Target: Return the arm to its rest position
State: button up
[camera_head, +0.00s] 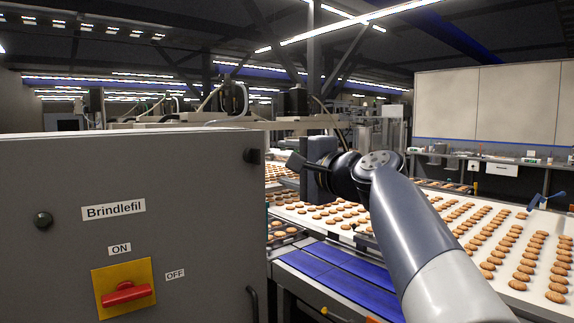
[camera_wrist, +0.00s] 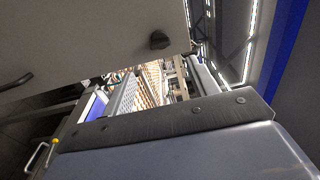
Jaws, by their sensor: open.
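My gripper (camera_head: 308,167) is raised near the middle of the head view, beside the right edge of a grey control cabinet (camera_head: 215,180). It is open with nothing seen between its jaws. My arm reaches up to it from the lower right. Rows of biscuits lie on a white conveyor (camera_head: 437,200) behind and to the right of the arm. In the wrist view, the cabinet (camera_wrist: 90,30) fills the upper left, and a dark bolted bar of my gripper crosses the lower part. The fingertips are not clear there.
The cabinet, labelled Brindlefil, carries a red switch (camera_head: 126,292) on a yellow plate and a black knob (camera_head: 43,219). A blue panel (camera_head: 340,278) lies below my gripper. A pale wall panel (camera_head: 490,105) stands at the back right. Open air lies above my arm.

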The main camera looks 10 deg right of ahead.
aim_at(260, 157)
jog(key=shift+w, duration=0.1)
jog(key=p+x, duration=0.3)
jog(key=x, duration=0.7)
jog(key=shift+w+a, duration=0.25)
jog(key=shift+w, duration=0.05)
